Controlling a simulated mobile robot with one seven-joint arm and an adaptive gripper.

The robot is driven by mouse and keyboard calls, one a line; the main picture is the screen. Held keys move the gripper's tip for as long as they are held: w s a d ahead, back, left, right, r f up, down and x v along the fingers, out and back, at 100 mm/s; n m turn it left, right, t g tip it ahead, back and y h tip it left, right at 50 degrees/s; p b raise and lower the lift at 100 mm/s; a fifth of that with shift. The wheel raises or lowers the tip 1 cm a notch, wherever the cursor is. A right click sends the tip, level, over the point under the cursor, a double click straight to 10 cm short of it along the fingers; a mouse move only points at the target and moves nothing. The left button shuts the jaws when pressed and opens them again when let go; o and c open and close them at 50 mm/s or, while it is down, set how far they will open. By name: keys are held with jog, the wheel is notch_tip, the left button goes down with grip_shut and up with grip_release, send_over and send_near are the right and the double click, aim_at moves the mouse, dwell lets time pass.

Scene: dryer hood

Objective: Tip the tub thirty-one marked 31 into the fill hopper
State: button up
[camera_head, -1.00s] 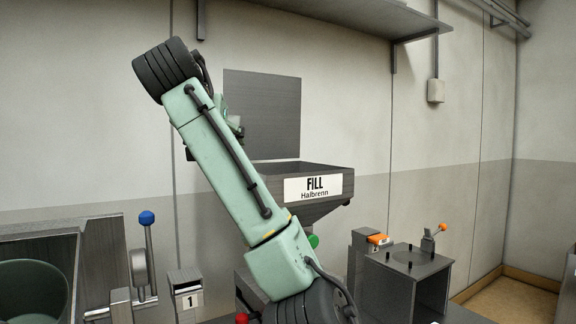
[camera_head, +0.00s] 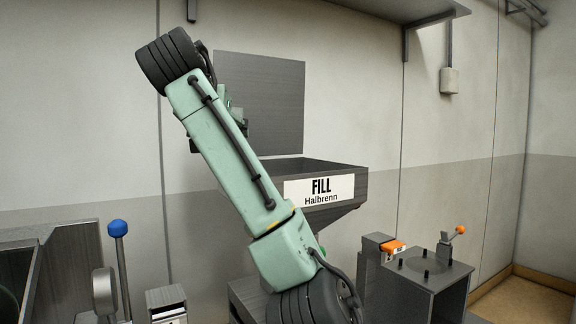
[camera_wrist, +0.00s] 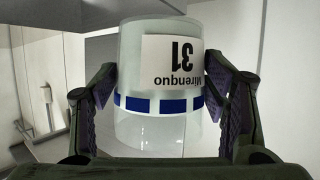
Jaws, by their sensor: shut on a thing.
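The tub thirty-one (camera_wrist: 160,100) is a clear, pale tub with a blue dashed band. Its white label reads "31" and "Mirenquo" and appears upside down in the wrist view. My gripper (camera_wrist: 160,100) is shut on it, one finger on each side. I cannot tell what is inside the tub. The fill hopper (camera_head: 345,190) is a dark grey funnel with a white "FILL Halbrenn" label, right of my arm in the head view. In that view my arm hides the tub, the gripper and the hopper's left part.
A dark back panel (camera_head: 262,105) rises behind the hopper. A shelf (camera_head: 400,10) hangs above right. A grey stand (camera_head: 430,285) with an orange-knobbed lever is at right. A blue-knobbed lever (camera_head: 118,229) stands at left. Bare wall lies right of the hopper.

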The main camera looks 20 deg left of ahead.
jog(key=shift+w+d+r, duration=0.1)
jog(key=shift+w+d+r+m+g+y, duration=0.15)
jog(key=shift+d+r+m+g+y, duration=0.2)
jog(key=shift+m, duration=0.35)
jog(key=shift+w+d+f+m+y, duration=0.25)
jog(key=shift+d+f+m+y, duration=0.05)
jog(key=shift+d+m+y, duration=0.3)
jog(key=shift+w+d+r+m+g+y, duration=0.35)
jog(key=shift+d+r+m+y, duration=0.15)
jog(key=shift+d+m, duration=0.1)
jog(key=shift+w+d+f+m, duration=0.1)
jog(key=shift+d+f+m, duration=0.1)
jog(key=shift+d+m, duration=0.1)
jog(key=shift+w+d+f, duration=0.1)
jog(key=shift+w+d, duration=0.05)
jog(key=shift+d, duration=0.05)
jog(key=shift+y, duration=0.25)
